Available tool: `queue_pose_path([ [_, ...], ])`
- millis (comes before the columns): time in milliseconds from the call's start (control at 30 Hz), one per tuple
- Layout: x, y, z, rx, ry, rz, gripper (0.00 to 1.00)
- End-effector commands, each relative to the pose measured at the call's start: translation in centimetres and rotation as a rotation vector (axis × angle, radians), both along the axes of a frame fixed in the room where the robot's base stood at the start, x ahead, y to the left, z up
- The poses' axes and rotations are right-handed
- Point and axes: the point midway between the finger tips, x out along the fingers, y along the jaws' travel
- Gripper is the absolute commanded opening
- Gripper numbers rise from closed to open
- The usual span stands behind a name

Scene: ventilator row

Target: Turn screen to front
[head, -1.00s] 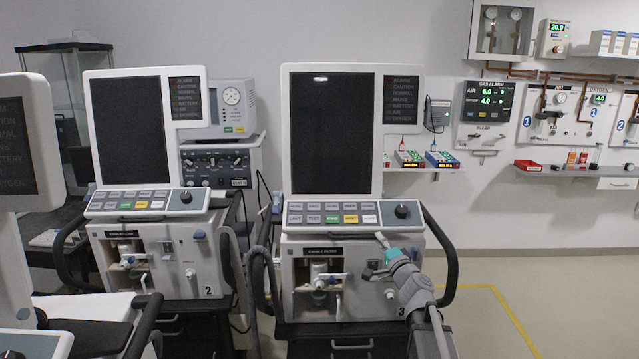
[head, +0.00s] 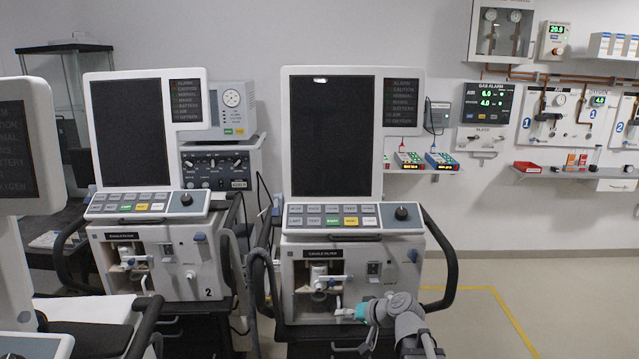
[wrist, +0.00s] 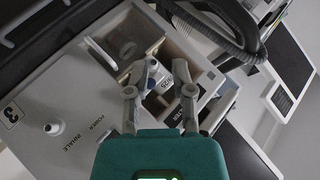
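In the head view, ventilator 3 stands in the middle with its large dark screen (head: 333,135) upright, its face toward the camera. The control panel (head: 345,215) lies under it. My gripper (head: 346,313), with a teal body, is low in front of the ventilator's lower front, below the screen and panel. In the wrist view, the two fingers of my gripper (wrist: 158,70) are apart, in front of the open filter compartment. A white fitting (wrist: 157,85) shows between them; I cannot tell if they touch it. Ventilator 3's white front (wrist: 70,100) fills the left, tilted.
Ventilator 2 (head: 160,255) with its own dark screen (head: 130,130) stands to the left. Another screen (head: 20,145) is cut off at the left edge. A black side handle (head: 445,265) and hoses (head: 258,280) flank ventilator 3. The floor (head: 540,290) at right is clear.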

Motion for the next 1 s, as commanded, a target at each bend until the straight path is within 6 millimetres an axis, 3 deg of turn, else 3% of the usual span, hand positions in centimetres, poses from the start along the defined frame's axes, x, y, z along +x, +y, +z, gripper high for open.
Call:
queue_pose_path([
  [200, -4.8, -1.4, -3.9, -0.236, 0.164, 0.068, 0.31],
  [433, -9.5, -4.3, -7.0, -0.489, 0.348, 0.089, 0.31],
  [1000, -15.5, -10.1, -8.4, -0.829, 0.595, 0.025, 0.31],
])
